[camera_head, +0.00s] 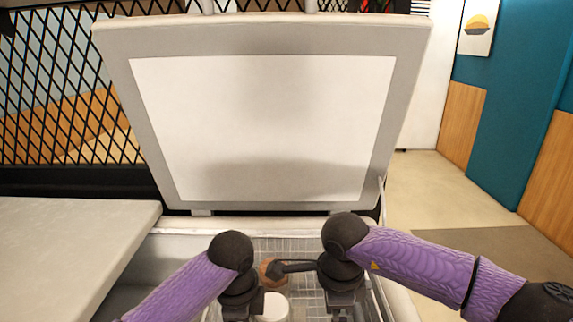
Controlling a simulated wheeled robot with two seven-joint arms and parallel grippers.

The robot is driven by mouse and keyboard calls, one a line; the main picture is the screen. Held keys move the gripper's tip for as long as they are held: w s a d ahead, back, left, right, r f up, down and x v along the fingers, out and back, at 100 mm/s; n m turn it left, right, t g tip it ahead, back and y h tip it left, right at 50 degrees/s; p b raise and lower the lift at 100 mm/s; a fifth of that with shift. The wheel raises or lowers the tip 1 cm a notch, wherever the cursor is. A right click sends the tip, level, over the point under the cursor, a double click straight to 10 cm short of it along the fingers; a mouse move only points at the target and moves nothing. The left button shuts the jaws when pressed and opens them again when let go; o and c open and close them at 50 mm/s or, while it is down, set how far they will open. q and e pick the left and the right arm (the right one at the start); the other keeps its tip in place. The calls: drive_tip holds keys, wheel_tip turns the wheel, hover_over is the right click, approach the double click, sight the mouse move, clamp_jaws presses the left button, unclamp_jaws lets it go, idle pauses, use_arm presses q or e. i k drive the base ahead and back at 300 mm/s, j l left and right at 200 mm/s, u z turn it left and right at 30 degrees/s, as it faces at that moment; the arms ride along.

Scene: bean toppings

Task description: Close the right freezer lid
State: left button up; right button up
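The right freezer lid (262,125) is raised and leans back, its pale underside facing me above the open freezer compartment. My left gripper (242,312) and my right gripper (340,310) both point down over this compartment, in front of the lid and apart from it. Their fingertips are at or below the bottom edge of the view, so whether they are open or shut does not show. A flat pale lid (75,245) lies closed on the left side.
A wire basket (298,245) shows inside the compartment. A brown round item (265,272), a dark handle-like piece (292,267) and a white cylinder (273,308) are between my grippers. Black lattice (50,80) stands behind. Open floor (440,195) is on the right.

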sight(307, 110)
drive_tip(key=k, duration=0.9)
